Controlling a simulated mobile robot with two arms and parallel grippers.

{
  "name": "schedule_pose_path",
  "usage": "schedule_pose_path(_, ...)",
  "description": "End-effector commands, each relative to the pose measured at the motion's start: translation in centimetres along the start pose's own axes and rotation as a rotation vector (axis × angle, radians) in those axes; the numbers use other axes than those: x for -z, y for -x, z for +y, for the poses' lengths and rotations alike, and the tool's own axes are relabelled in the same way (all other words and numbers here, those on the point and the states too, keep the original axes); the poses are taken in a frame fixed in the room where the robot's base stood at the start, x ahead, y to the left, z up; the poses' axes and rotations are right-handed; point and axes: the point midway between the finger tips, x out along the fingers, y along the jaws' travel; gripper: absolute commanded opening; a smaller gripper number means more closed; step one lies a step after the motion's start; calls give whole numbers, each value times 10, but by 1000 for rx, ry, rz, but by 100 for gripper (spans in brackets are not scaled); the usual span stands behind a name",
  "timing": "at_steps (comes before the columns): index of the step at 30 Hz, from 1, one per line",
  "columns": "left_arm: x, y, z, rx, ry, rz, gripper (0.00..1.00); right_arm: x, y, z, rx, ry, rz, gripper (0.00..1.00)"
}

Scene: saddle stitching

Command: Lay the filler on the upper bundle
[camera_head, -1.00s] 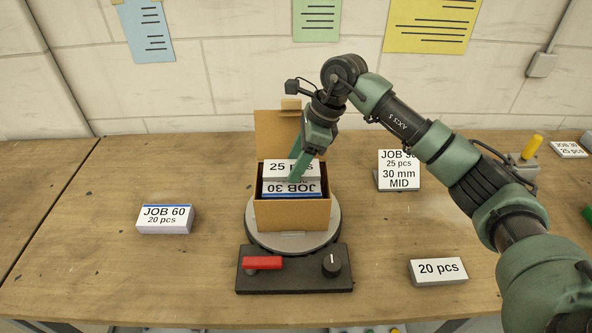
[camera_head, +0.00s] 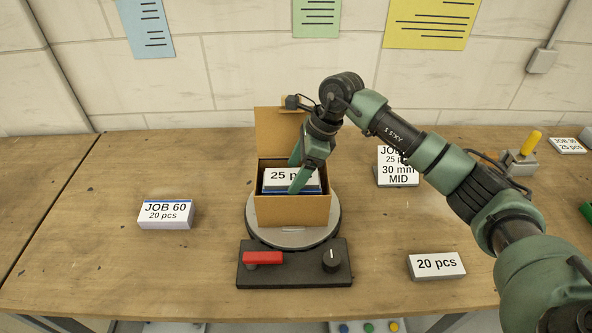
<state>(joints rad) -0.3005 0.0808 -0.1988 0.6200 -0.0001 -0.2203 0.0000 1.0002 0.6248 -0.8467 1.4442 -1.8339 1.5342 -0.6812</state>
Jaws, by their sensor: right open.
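The filler, a pale block marked "25 pcs" (camera_head: 281,176), is inside the open brown carton (camera_head: 290,212). It appears to lie flat over the upper bundle (camera_head: 267,191), whose blue edge shows beneath it; the bundle's JOB 30 label is covered. Whether they touch everywhere cannot be seen. My right gripper (camera_head: 298,172) is open at the filler's right part, one green finger in front of its label and one behind. Anything below the upper bundle is hidden by the carton walls. My left gripper is not in view.
The carton stands on a round turntable (camera_head: 293,238) with a black control base (camera_head: 294,276). A JOB 60 bundle (camera_head: 166,215) lies left, a "20 pcs" block (camera_head: 437,266) right. The table's left part is mostly clear.

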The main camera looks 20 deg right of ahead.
Motion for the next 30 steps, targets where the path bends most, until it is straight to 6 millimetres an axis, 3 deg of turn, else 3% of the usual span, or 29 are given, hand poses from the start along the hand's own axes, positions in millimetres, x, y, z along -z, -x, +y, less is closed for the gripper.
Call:
schedule_pose_path(4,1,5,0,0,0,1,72,-2,5,0,0,0,0,75)
schedule_pose_path(8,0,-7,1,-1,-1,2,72,0,18,-1,5,2,-1,75)
schedule_pose_path(21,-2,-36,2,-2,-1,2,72,0,106,-1,4,0,0,75)
schedule_pose_path(30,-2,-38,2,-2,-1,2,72,-1,123,0,0,0,0,75)
